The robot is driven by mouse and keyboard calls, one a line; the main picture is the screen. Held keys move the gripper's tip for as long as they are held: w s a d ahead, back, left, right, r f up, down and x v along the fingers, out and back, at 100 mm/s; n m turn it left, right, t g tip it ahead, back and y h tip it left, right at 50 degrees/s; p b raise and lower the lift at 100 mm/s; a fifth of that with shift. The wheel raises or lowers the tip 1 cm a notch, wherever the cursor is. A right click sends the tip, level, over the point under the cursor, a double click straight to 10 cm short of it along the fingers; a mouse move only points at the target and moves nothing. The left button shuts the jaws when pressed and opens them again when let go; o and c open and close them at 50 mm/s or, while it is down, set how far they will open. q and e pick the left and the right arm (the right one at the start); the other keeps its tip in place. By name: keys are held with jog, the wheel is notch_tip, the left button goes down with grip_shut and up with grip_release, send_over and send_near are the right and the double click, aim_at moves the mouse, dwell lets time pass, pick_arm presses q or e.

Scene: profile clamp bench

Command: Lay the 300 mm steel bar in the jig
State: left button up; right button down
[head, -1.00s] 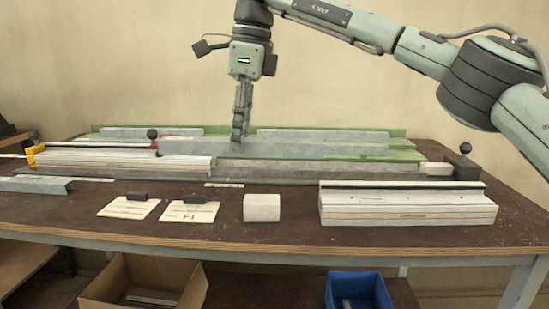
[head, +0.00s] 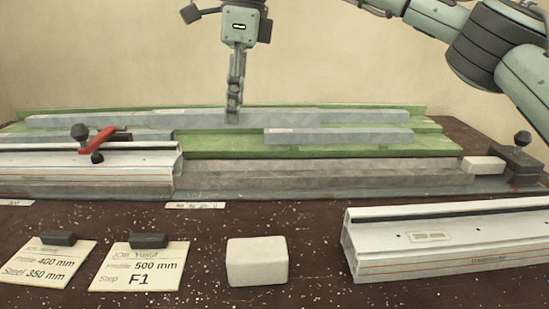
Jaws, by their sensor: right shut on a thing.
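My right gripper (head: 233,112) points straight down at the back of the bench, its fingers shut on a long grey steel bar (head: 120,120). That bar runs left to right over the green rack (head: 220,146); I cannot tell whether it touches the rack. Another grey bar (head: 345,137) lies on the rack in front of it, to the right. A shorter piece of bar shows at the left (head: 135,137), partly hidden by the red clamp lever. The jig is a long grey bed (head: 320,175) in front of the rack. My left gripper is not in view.
A white slotted profile (head: 80,170) with a red-levered clamp (head: 98,140) fills the jig's left. A pale block (head: 482,165) and a dark knobbed stop (head: 516,165) are at its right end. Cards (head: 140,265), a white block (head: 257,262) and another profile (head: 450,250) lie in front.

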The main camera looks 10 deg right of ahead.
send_near(277, 161)
jog(key=shift+s+a+f, duration=1.15)
jog(key=shift+a+f, duration=0.1)
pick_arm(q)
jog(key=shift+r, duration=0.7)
pick_arm(e)
jog(key=shift+f, duration=2.05)
jog(key=shift+f, duration=0.15)
pick_arm(q)
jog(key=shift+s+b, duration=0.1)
jog(key=shift+b, duration=0.2)
pick_arm(e)
jog(key=shift+d+f, duration=0.1)
jog(key=shift+f, duration=0.2)
jog(key=shift+s+f, duration=0.1)
jog(key=shift+f, duration=0.15)
jog(key=c, duration=1.3)
grip_release()
jog(key=shift+f+b, duration=0.1)
jog(key=shift+b, duration=0.2)
jog(key=shift+c, duration=0.2)
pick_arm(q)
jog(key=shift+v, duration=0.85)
pick_arm(e)
jog(key=shift+o, duration=0.4)
jog(key=shift+f, duration=0.1)
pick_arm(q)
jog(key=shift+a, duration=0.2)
